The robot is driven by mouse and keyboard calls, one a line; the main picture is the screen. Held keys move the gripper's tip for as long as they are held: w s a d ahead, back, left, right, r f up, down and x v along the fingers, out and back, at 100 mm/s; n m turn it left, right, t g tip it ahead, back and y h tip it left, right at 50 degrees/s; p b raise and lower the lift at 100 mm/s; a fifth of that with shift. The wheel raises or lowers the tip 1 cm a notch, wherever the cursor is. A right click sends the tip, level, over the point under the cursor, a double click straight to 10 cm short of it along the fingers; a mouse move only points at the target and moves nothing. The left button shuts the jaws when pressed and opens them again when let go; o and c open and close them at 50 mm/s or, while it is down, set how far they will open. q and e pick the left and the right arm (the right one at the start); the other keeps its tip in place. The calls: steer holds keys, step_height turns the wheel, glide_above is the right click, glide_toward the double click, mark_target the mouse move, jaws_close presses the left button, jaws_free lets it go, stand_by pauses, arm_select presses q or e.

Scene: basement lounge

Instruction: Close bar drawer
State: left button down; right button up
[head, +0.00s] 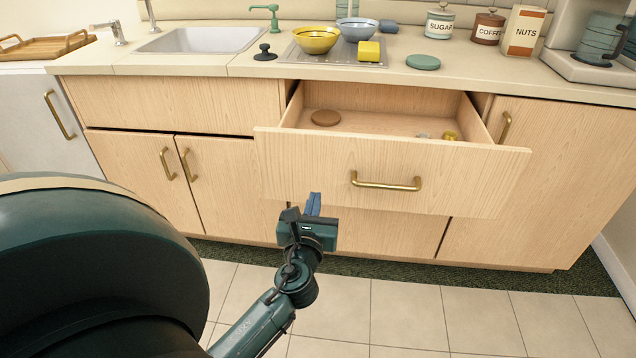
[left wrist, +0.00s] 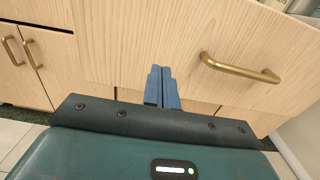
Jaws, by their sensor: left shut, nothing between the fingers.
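The bar drawer (head: 310,165) is pulled out from the wooden counter in the head view. Its brass handle (head: 386,183) is on the front panel. A round brown disc (head: 326,118) and a small yellow item (head: 449,136) lie inside. My left gripper (head: 313,204) is shut and empty, in front of the drawer's lower left part and left of the handle. In the left wrist view the shut blue fingers (left wrist: 162,88) point at the drawer front (left wrist: 140,40), with the handle (left wrist: 240,68) to their right. I cannot tell whether they touch the panel. My right gripper is not in view.
The countertop (head: 215,64) holds a sink (head: 196,40), bowls (head: 317,39), a yellow sponge (head: 369,51), a green disc (head: 423,62) and canisters (head: 440,24). Cabinet doors with brass handles (head: 167,164) flank the drawer. The tiled floor (head: 405,315) in front is clear.

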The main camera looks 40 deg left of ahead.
mark_target(320, 174)
arm_select(q)
steer(key=x, duration=0.6)
steer(key=shift+w+a, duration=0.15)
steer(key=shift+w, duration=0.15)
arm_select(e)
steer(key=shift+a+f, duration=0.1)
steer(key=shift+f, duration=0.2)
